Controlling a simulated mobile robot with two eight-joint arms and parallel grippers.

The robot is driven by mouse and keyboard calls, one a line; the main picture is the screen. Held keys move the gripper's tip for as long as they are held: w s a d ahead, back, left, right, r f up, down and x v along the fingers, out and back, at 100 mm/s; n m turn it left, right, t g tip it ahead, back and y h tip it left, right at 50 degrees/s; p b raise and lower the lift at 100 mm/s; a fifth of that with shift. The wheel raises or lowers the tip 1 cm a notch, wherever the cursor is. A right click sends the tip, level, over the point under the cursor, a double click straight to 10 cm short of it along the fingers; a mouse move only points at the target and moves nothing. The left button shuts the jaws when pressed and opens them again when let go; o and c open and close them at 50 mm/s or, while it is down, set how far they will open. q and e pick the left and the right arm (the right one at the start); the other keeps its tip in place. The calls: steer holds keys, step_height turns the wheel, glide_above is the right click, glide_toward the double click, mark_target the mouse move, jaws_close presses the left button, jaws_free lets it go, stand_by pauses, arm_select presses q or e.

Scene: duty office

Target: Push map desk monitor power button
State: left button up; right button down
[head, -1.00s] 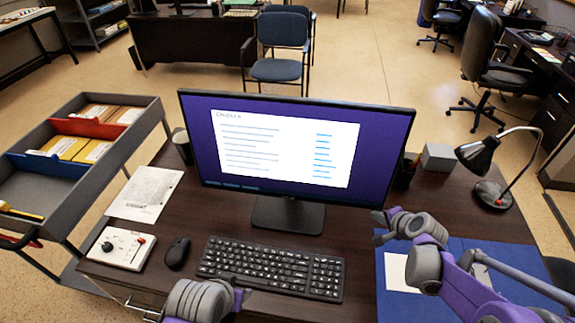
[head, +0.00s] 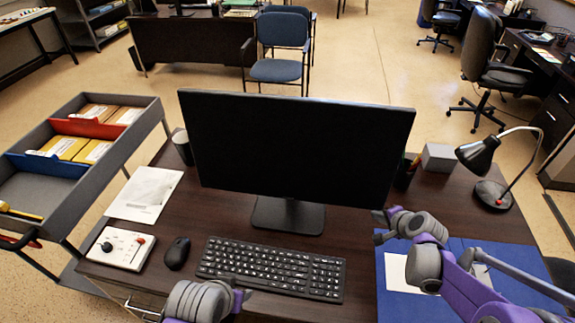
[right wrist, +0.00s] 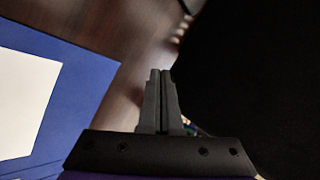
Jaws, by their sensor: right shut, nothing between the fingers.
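The monitor (head: 295,145) stands on the dark desk, and its screen is black. Its power button cannot be made out. My right gripper (head: 380,226) is at the monitor's lower right corner, low over the desk. In the right wrist view its fingers (right wrist: 160,76) are together and empty, beside a large black surface. I cannot tell if they touch the monitor. My left gripper (head: 240,298) is at the bottom of the head view, in front of the keyboard, and whether its fingers are open is not clear.
The keyboard (head: 270,270), mouse (head: 176,253) and a white control box (head: 121,248) lie in front of the monitor. A lamp (head: 492,192) and a grey box (head: 438,157) stand to the right. A blue mat (head: 460,255) lies under my right arm.

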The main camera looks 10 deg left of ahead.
steer(key=shift+s, duration=0.5)
steer(key=s, duration=0.6)
steer(key=shift+d+r, duration=0.15)
steer(key=shift+r, duration=0.1)
